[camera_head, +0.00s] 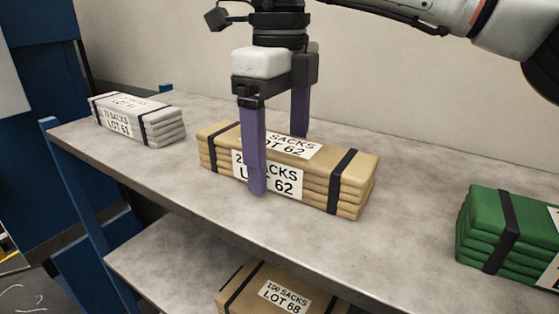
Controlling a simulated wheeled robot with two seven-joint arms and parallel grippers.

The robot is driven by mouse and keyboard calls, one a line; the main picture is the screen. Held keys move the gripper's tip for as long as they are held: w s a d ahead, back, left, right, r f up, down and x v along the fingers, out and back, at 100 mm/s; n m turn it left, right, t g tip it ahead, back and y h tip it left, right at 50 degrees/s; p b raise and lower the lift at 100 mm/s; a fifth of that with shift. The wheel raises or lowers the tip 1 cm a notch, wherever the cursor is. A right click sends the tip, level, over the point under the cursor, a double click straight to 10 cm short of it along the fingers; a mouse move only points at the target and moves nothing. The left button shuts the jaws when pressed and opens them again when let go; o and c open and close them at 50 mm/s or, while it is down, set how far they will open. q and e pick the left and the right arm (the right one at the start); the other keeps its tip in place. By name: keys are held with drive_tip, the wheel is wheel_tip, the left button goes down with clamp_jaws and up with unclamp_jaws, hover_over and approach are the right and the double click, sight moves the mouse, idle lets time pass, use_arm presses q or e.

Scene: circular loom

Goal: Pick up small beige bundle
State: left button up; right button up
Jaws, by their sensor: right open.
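The small beige bundle (318,178) is a stack of flat sacks with two black straps and white labels reading LOT 62. It lies on the upper grey shelf in the middle of the head view. My right gripper (278,163) points down over it, open. One purple finger is in front of the bundle's near side and covers part of the label. The other finger is on its far side, its tip hidden behind the bundle. I cannot tell whether the fingers touch it. My left gripper is not in view.
A white strapped bundle (136,114) lies at the left on the upper shelf (420,215). A green bundle (482,229) lies at the right. A tan bundle (268,292) labelled LOT 68 is on the lower shelf (180,262). A wall stands behind.

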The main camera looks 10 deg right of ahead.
drive_tip(key=c, duration=1.5)
drive_tip(key=shift+r, duration=0.1)
drive_tip(key=shift+c, duration=0.2)
